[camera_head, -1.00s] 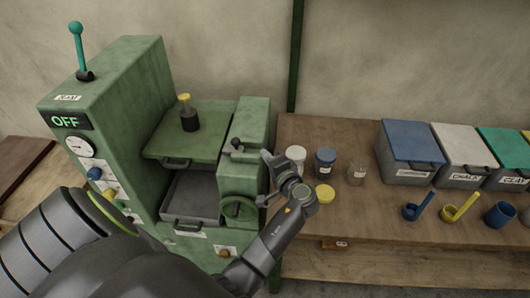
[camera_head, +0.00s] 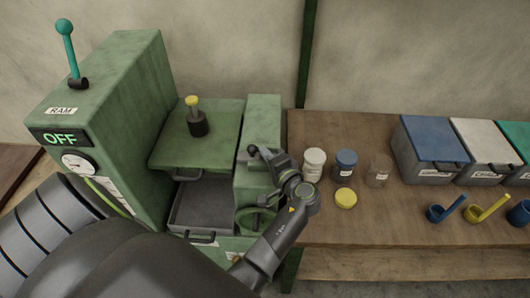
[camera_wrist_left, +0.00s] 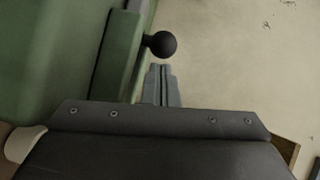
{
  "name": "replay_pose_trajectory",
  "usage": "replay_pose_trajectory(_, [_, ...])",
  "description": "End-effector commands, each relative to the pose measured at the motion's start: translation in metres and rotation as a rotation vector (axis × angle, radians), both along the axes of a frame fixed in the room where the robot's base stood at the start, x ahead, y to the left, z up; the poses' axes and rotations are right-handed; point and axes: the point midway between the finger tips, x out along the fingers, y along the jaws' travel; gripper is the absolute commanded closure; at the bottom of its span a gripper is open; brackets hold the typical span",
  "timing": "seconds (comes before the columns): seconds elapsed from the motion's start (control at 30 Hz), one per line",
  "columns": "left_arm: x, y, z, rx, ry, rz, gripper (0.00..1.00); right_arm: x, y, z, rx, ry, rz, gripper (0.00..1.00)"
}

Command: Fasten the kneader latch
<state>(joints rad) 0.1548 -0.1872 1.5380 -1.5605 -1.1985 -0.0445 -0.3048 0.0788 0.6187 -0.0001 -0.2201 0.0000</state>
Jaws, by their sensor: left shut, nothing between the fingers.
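The green kneader (camera_head: 110,100) stands at the left, with "OFF" lit on its panel. In the left wrist view the latch's black ball knob (camera_wrist_left: 160,44) sticks out from a green machine edge, just beyond my fingertips. In the head view the knob cannot be told apart from my gripper. My left gripper (camera_head: 256,152) is over the right-hand green block (camera_head: 262,120), above the handwheel (camera_head: 250,220). In the left wrist view its fingers (camera_wrist_left: 160,72) are shut and empty, close to the knob; whether they touch it I cannot tell. My right gripper is out of view.
A dark tray (camera_head: 205,205) sits below the kneader's lid (camera_head: 215,150). Right of my gripper, a white jar (camera_head: 314,164), a blue-lidded jar (camera_head: 345,164) and a yellow lid (camera_head: 346,198) are on the wooden bench (camera_head: 380,225). Lidded bins (camera_head: 428,150) and scoops stand further right.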

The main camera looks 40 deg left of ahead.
Motion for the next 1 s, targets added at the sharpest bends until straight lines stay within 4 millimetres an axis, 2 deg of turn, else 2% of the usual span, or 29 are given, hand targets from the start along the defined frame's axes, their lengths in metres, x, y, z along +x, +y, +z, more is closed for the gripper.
replay_pose_trajectory(0.23, [-0.003, 0.006, 0.0, 0.0, 0.001, 0.001, 1.0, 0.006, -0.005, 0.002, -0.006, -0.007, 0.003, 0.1])
replay_pose_trajectory(0.5, [-0.024, 0.039, 0.001, 0.001, 0.001, 0.001, 1.0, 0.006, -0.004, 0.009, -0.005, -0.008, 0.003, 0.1])
replay_pose_trajectory(1.0, [-0.02, 0.042, 0.003, 0.004, 0.0, -0.001, 1.0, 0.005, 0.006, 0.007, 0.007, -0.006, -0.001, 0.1])
